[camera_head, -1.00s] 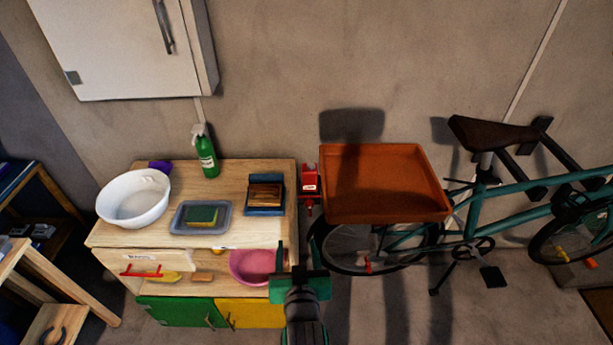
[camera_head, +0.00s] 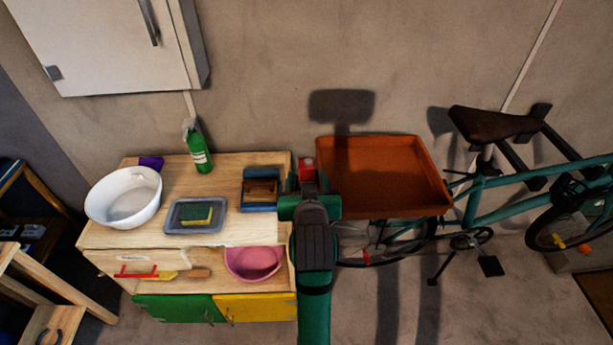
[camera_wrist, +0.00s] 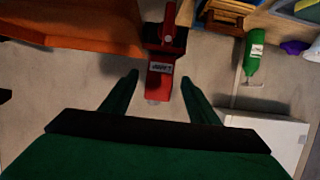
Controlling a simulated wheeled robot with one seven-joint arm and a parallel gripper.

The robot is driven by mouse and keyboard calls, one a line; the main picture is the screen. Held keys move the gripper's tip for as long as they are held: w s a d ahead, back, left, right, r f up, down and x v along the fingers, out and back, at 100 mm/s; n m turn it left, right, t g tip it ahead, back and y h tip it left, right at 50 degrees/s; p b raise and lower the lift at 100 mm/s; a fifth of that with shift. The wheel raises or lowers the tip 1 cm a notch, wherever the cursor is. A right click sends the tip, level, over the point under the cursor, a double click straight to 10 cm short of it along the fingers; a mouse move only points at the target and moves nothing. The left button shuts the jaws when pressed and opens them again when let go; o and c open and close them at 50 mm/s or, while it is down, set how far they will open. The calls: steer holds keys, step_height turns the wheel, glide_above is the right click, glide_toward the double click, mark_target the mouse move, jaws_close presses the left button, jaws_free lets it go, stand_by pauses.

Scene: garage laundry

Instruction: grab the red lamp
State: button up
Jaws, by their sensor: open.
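The red lamp (camera_head: 307,169) stands between the wooden cabinet and the orange tray, mostly hidden behind my gripper in the head view. In the wrist view the red lamp (camera_wrist: 162,70) shows upside down, with a white label and a small pale tip. My gripper (camera_head: 309,190) is at the lamp. In the wrist view my gripper (camera_wrist: 158,80) is open, with one green finger on each side of the lamp's labelled part. Gaps show between the fingers and the lamp. Whether the lamp is fully between the fingertips in depth is hard to tell.
An orange tray (camera_head: 386,208) on the bicycle (camera_head: 478,205) is close on the right. A wooden cabinet (camera_head: 225,222) is close on the left, carrying a blue holder with a wooden block (camera_head: 261,190), a grey tray with a sponge, a white basin and a green spray bottle (camera_head: 198,150).

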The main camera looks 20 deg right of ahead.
steer(key=shift+x, duration=3.75)
steer(key=shift+d+r, duration=0.1)
steer(key=shift+d, duration=0.05)
steer(key=c, duration=1.2)
